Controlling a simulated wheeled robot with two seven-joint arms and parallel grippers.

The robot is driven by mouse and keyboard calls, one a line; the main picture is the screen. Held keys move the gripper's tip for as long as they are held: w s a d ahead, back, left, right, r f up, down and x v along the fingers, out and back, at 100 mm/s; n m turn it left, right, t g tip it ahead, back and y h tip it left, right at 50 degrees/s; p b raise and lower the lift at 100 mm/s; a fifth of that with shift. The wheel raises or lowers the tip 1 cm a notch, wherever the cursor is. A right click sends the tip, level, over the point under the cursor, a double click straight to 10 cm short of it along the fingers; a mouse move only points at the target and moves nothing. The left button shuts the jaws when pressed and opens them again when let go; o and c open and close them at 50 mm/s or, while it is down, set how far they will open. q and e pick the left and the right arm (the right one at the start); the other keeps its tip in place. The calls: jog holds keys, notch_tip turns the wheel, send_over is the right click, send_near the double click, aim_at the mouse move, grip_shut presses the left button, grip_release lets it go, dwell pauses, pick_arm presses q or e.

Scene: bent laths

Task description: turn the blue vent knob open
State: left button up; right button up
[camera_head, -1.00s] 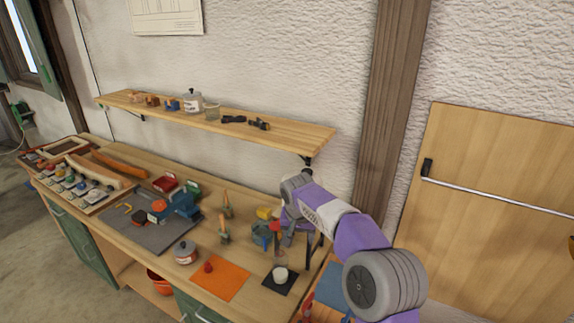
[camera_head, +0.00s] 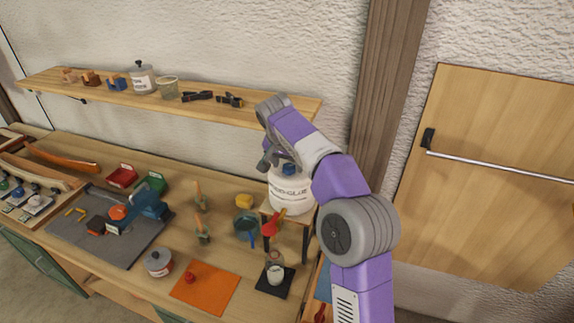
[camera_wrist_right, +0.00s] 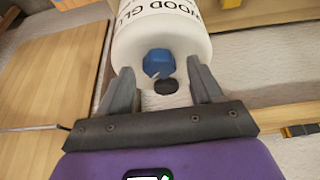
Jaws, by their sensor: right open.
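The blue vent knob (camera_head: 289,169) sits on a white wood glue container (camera_head: 291,195), which stands on a small wooden stand. In the right wrist view the faceted blue knob (camera_wrist_right: 159,63) is on the white container (camera_wrist_right: 150,30), with a small dark round part just beside it. My right gripper (camera_head: 268,165) is at the container's upper left in the head view. In the right wrist view my right gripper (camera_wrist_right: 160,80) is open, its two fingers on either side of the knob with gaps; I cannot tell whether they touch anything. My left gripper is not in view.
A wall shelf (camera_head: 180,97) with jars and clamps runs behind my right arm. The workbench holds a red funnel (camera_head: 271,226), a teal cup (camera_head: 246,224), an orange mat (camera_head: 205,287), a lidded pot (camera_head: 158,263) and a grey mat (camera_head: 105,238). A wooden post (camera_head: 382,90) stands right.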

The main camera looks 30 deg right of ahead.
jog(key=shift+d+f, duration=0.15)
jog(key=shift+f, duration=0.25)
jog(key=shift+w, duration=0.1)
jog(key=shift+c, duration=0.2)
jog(key=c, duration=1)
jog(key=n+t+y+p, duration=0.1)
jog(key=n, duration=0.3)
jog(key=shift+d+r, duration=0.1)
jog(key=shift+d, duration=0.05)
jog(key=n+y+p, duration=0.1)
jog(key=n, duration=0.1)
jog(key=n+y+p, duration=0.1)
jog(key=n+p, duration=0.1)
jog(key=shift+d+n+t, duration=0.15)
jog(key=shift+n+t, duration=0.15)
jog(key=shift+t, duration=0.1)
